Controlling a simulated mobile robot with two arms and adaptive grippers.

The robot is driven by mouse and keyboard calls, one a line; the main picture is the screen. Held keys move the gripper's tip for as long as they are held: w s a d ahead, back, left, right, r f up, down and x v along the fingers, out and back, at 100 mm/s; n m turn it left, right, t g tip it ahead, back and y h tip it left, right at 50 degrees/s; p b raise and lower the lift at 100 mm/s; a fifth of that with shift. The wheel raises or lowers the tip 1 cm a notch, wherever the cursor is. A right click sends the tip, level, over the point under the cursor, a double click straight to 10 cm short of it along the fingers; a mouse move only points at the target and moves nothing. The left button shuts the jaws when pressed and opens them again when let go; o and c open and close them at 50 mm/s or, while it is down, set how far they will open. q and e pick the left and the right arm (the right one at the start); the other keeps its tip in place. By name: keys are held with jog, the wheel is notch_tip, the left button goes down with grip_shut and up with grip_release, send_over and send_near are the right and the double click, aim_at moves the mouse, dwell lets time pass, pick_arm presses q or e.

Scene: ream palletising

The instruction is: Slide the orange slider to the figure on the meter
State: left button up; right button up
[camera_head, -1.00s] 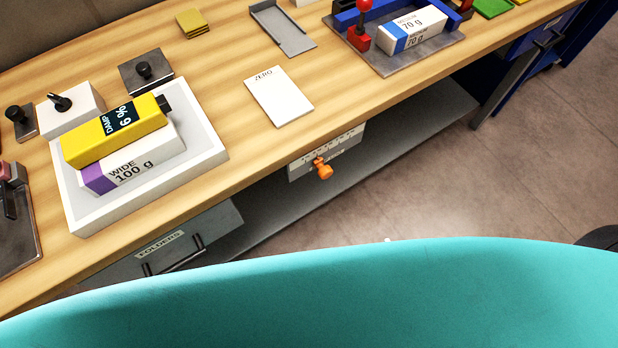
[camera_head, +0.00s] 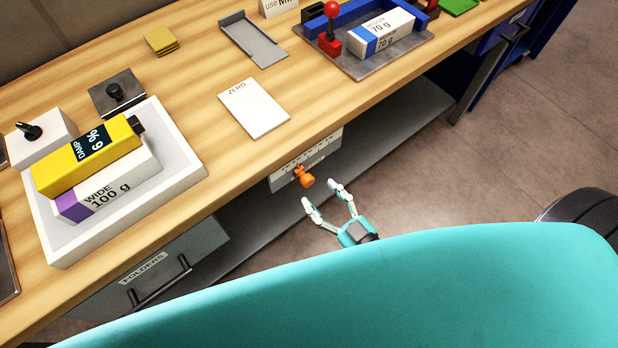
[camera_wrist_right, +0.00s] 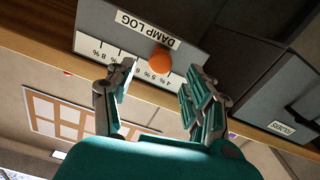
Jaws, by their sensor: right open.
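The orange slider (camera_head: 304,177) sticks out of the pale scale panel (camera_head: 310,158) under the table's front edge. In the wrist view the slider (camera_wrist_right: 160,60) is a round knob on a printed percent scale labelled DAMP LOG (camera_wrist_right: 148,28); the exact mark behind it is hard to read. My left gripper is out of view.
The table edge overhangs the panel. A FOLDERS drawer (camera_head: 165,265) with a bar handle is to the left. A grey lower shelf (camera_head: 385,135) runs behind. A white ZERO card (camera_head: 255,108) and a white tray (camera_head: 190,172) lie on the table. The floor in front is open.

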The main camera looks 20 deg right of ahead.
aim_at(310, 184)
jog(key=x, duration=0.5)
grip_shut()
dwell(0.3)
